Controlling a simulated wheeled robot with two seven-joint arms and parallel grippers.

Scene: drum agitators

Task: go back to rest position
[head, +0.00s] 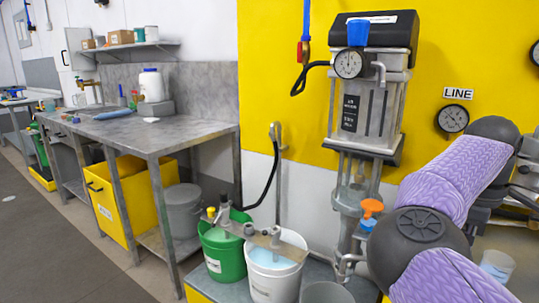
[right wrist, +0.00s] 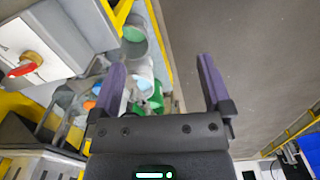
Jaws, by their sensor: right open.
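My right arm (head: 440,180), in a purple patterned cover, comes in from the right in the head view, bent, in front of the drum agitator machine (head: 368,100). Its gripper is out of the head view. In the right wrist view my right gripper (right wrist: 160,72) is open, its two purple fingers wide apart. Nothing shows gripped between them. Behind the fingers are the floor and, to the left, buckets seen small. My left arm and gripper are not in view.
A green bucket (head: 222,252) and a white bucket (head: 275,272) with bluish liquid stand below the machine. A grey steel table (head: 150,132) stands at the left, with a yellow bin (head: 130,190) below. The floor (head: 55,245) at the left is clear.

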